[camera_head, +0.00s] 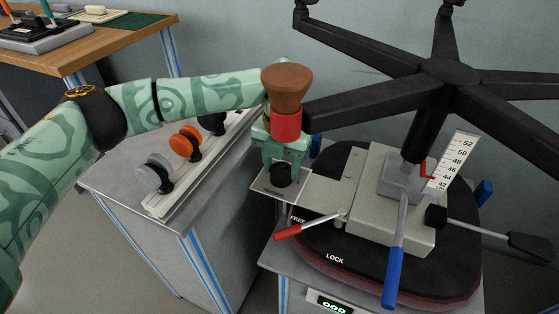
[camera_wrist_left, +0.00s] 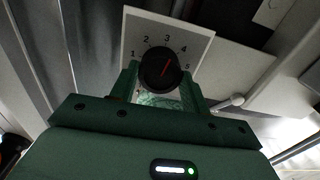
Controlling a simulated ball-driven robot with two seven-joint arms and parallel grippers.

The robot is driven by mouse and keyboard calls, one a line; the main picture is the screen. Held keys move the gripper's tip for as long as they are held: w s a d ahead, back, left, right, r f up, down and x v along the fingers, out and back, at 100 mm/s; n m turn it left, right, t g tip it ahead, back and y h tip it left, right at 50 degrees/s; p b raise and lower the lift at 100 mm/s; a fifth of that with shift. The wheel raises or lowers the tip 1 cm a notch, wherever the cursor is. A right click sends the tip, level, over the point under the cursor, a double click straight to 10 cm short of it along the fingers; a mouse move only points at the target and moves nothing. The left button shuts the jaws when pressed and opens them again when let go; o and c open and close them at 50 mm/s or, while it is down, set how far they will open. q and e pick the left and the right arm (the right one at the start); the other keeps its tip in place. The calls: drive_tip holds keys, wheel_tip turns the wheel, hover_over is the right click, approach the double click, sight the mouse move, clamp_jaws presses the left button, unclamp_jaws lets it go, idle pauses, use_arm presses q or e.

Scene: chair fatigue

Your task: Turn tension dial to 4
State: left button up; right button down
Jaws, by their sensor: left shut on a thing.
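The tension dial (camera_head: 281,177) is a black round knob on a pale plate (camera_head: 299,190) at the left side of the chair mechanism. In the left wrist view the dial (camera_wrist_left: 160,68) has a red pointer line, and the plate (camera_wrist_left: 199,39) carries numbers 1 to 5. The pointer slants up and slightly right, seemingly between 3 and 4, nearer 3. My left gripper (camera_head: 282,168) reaches down over the dial, one finger on each side, shut on it. It also shows in the left wrist view (camera_wrist_left: 160,84). My right gripper is in neither view.
The upturned chair has a black star base (camera_head: 450,72), a red-tipped lever (camera_head: 310,225), a blue-handled lever (camera_head: 394,265) and a height scale (camera_head: 455,160). A rack of knobs (camera_head: 185,142) stands on the grey cabinet at left. A wooden table (camera_head: 110,45) is behind.

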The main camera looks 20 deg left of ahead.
sight(281, 169)
use_arm(q)
drive_tip(key=shift+r+m+p, duration=0.35)
drive_tip(key=shift+m+p, duration=1.1)
drive_tip(key=shift+m, duration=0.05)
drive_tip(key=shift+f+m+p, duration=0.3)
drive_tip(key=shift+m+p, duration=0.55)
drive_tip(key=shift+m, duration=0.55)
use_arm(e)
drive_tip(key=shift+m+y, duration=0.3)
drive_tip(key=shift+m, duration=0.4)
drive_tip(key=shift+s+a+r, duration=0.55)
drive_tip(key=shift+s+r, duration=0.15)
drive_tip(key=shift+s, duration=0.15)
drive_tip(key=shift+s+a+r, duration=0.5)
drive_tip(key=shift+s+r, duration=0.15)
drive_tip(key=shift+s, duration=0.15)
use_arm(q)
drive_tip(key=o, duration=1)
